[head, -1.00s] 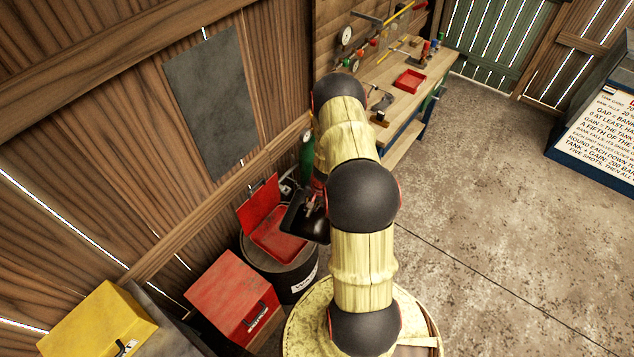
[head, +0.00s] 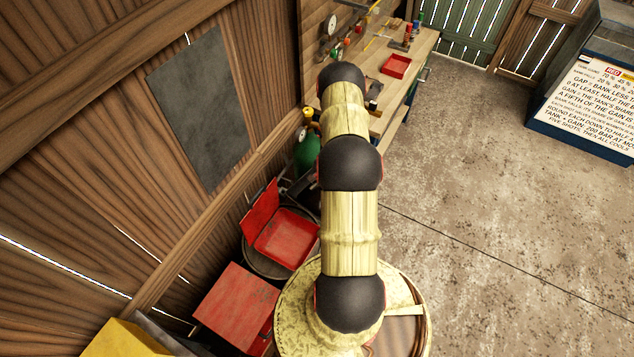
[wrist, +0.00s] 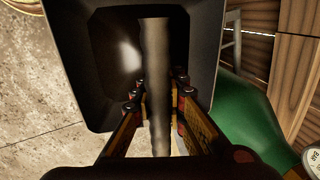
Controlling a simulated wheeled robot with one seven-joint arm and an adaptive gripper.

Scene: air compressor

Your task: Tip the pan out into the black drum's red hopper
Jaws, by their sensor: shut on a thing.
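The black pan (wrist: 72,62) fills the upper middle of the wrist view, and its grey handle (wrist: 155,70) runs up between the fingers. My gripper (wrist: 157,96) is shut on that handle. The inside of the pan shows a pale sheen, and I cannot make out any contents. In the head view the red hopper (head: 287,240) is open on top of the black drum (head: 259,266), with its red lid raised on the left. My gripper is hidden behind my arm in the head view, beyond the hopper.
A green tank (head: 307,153) stands past the drum, and shows close beside the pan in the wrist view (wrist: 240,125). A red box (head: 236,303) and a yellow box (head: 124,340) are nearer. A workbench (head: 425,50) is behind. Open floor lies right.

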